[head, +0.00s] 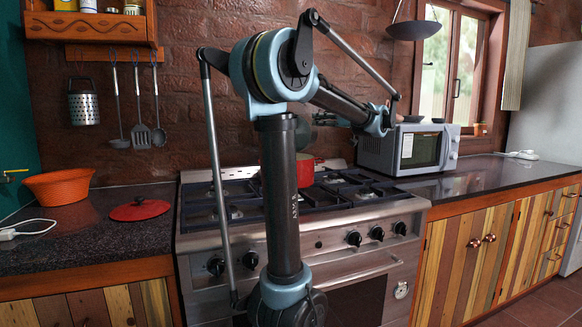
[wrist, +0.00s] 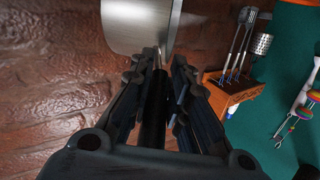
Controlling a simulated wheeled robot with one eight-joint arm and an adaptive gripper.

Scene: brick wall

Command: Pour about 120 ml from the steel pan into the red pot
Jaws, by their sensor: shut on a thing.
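The steel pan (wrist: 140,24) shows in the wrist view at the top, just beyond my fingertips. My gripper (wrist: 158,66) is shut on its dark handle. Only part of the pan's outer side is in that view, so its contents and exact tilt cannot be told. In the head view my gripper (head: 328,119) is partly visible above the back of the stove, and the pan is largely hidden behind my arm. The red pot (head: 307,174) stands on the stove. My arm covers its left part, and its inside cannot be seen.
A red lid (head: 140,209) and an orange bowl (head: 58,187) lie on the left counter. A microwave (head: 408,148) stands on the right counter, close to my wrist. A wall shelf (head: 92,28) with hanging utensils is at the left. The stove's right side is clear of pots.

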